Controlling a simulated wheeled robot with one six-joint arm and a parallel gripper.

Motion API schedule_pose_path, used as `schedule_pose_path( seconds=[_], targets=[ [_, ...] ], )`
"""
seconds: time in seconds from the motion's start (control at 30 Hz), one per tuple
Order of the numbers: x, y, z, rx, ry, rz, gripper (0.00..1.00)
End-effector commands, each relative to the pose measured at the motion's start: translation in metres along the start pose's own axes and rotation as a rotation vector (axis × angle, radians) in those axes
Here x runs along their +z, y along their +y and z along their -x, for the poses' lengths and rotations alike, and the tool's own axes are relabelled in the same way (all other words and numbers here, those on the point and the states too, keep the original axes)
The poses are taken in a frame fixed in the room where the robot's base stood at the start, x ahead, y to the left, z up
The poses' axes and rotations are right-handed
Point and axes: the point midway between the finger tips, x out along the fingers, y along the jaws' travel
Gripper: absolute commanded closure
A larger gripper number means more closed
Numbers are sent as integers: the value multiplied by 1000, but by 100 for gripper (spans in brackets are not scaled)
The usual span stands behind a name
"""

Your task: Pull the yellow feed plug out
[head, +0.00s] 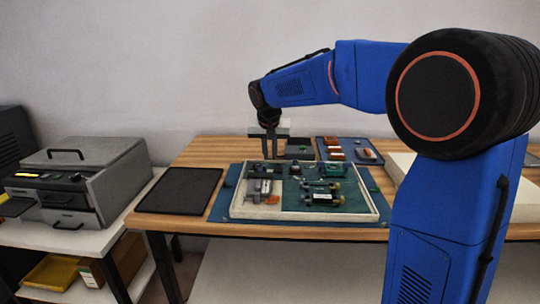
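A white-rimmed tray (304,215) on the table holds a green board (296,203) with several dark connectors and modules. Small yellowish spots show at the right ends of the dark modules (322,198), and an orange-yellow bit (271,200) lies at the tray's left part. I cannot tell which of these is the yellow feed plug. My gripper (268,157) points down above the tray's back left edge, apart from the yellow bits. Its two dark fingers are close together; whether they are open or shut is too small to tell. I see nothing clearly held.
The tray rests on a blue mat (226,205) on a wooden table (204,153). A black flat pad (181,190) lies left of it. A blue tray (350,146) with small blocks and a dark box (299,148) stand behind. A grey machine (75,180) is on a side table.

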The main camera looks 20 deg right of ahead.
Motion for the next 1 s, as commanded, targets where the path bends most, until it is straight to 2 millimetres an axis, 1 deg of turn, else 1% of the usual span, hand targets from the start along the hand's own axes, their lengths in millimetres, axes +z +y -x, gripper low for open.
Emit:
schedule_pose_path(
  seconds=[0.27,0.47,0.7,0.73,0.8,1.0],
  targets=[
    [-2,0,-1,0,0,0,100],
    [-17,0,-6,0,1,0,100],
    [-18,0,-6,-1,3,0,100],
    [-18,0,-6,-1,3,0,84],
    [-18,0,-6,-1,3,0,69],
    [-17,0,-6,-1,1,0,69]
  ],
)
